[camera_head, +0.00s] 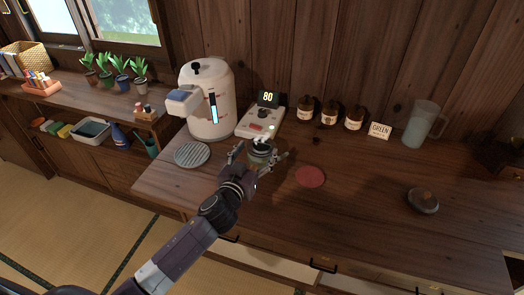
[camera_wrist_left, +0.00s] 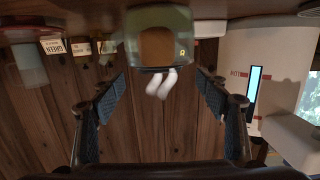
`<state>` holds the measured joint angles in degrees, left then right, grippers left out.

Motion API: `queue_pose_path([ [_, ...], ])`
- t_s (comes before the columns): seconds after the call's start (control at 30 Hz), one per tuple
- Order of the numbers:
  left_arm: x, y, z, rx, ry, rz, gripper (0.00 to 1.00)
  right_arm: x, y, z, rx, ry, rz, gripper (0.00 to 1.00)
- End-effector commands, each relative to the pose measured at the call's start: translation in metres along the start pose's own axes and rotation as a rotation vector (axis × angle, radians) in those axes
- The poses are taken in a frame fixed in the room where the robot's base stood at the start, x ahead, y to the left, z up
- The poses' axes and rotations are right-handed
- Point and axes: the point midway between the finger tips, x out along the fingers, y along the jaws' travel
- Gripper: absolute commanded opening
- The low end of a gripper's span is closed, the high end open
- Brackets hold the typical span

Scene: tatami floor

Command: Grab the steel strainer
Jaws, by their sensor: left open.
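My left gripper (camera_head: 262,157) is over the wooden counter, with its fingers spread around a small greyish vessel (camera_head: 261,149) with pale white shapes at its top. No other thing in view is clearly the strainer. My right gripper is not in view.
A white water dispenser (camera_head: 210,112) and a scale reading 80 (camera_head: 255,122) stand behind the gripper. A striped round tray (camera_head: 192,154) lies left, a red mat (camera_head: 310,177) right. Brown jars (camera_head: 329,114), a pitcher (camera_head: 415,126) and a dark lidded object (camera_head: 422,201) stand farther right.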

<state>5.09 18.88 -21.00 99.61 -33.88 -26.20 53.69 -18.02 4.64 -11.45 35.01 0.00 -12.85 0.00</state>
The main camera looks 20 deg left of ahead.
Motion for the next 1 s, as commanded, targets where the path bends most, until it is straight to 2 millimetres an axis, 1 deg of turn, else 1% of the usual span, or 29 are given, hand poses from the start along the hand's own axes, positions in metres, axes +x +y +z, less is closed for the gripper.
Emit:
queue_pose_path([
  [0.07,0.009,0.0,-0.003,0.0,0.001,-0.001,0.68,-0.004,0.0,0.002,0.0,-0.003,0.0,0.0],
  [0.17,0.022,0.001,-0.003,0.001,0.0,-0.002,0.68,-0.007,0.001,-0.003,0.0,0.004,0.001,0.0],
  [0.33,0.041,0.001,-0.002,0.001,-0.001,-0.001,0.68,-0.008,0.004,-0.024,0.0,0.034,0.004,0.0],
  [0.4,0.045,0.001,-0.001,-0.001,-0.002,-0.001,0.68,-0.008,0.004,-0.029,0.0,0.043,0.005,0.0],
  [0.47,0.047,0.001,-0.001,-0.001,-0.002,-0.001,0.68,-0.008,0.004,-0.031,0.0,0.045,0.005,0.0],
  [0.7,0.047,0.001,0.0,-0.001,-0.003,0.0,0.68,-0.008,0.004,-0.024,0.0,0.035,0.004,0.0],
  [0.87,0.047,0.002,0.0,-0.001,-0.003,0.0,0.51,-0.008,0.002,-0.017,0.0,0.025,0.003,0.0],
  [1.0,0.047,0.002,0.001,-0.002,-0.005,0.0,0.35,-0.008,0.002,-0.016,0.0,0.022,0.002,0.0],
])
